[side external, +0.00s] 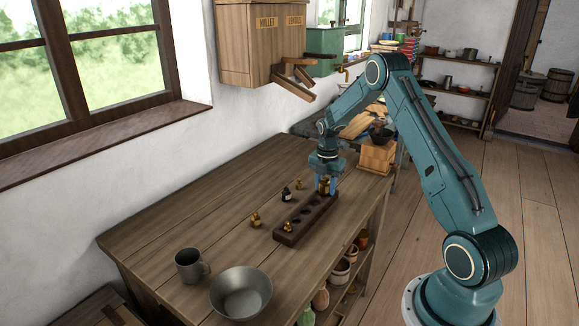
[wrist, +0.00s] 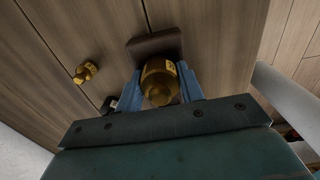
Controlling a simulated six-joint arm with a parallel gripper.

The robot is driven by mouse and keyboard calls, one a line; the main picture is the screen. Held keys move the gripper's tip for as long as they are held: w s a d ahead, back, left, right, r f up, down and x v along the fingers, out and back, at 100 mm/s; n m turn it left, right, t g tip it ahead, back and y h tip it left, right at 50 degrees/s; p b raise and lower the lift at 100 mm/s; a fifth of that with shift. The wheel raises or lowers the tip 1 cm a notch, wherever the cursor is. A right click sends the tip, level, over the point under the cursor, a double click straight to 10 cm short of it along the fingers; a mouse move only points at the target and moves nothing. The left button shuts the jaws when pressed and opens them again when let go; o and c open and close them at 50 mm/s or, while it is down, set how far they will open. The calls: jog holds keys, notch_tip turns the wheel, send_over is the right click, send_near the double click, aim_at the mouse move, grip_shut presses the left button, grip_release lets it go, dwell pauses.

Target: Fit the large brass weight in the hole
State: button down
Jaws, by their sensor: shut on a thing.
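My gripper (side external: 325,187) is shut on the large brass weight (wrist: 160,82), with a blue finger on each side of it. In the side external view the large brass weight (side external: 325,183) is upright at the far end of the dark wooden block (side external: 290,238). Most of the weight shows above the block; whether its foot is in a hole I cannot tell. The block has a row of dark holes, and a small brass weight (side external: 288,227) is at its near end. In the wrist view the block's end (wrist: 155,44) shows beyond the weight.
Loose brass weights (side external: 255,220) (side external: 299,184) and a small dark bottle-like object (side external: 286,195) stand left of the block. A metal mug (side external: 190,266) and a bowl (side external: 240,292) are at the near end. A wooden box (side external: 377,158) stands behind the gripper. The bench's left side is clear.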

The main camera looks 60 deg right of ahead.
aim_at(326, 178)
jog(key=c, duration=1)
grip_release()
jog(key=shift+c, duration=0.2)
jog(key=shift+o, duration=1.1)
jog(key=shift+f, duration=0.1)
notch_tip(326, 178, up, 13)
jog(key=shift+f, duration=0.2)
jog(key=shift+r, duration=0.7)
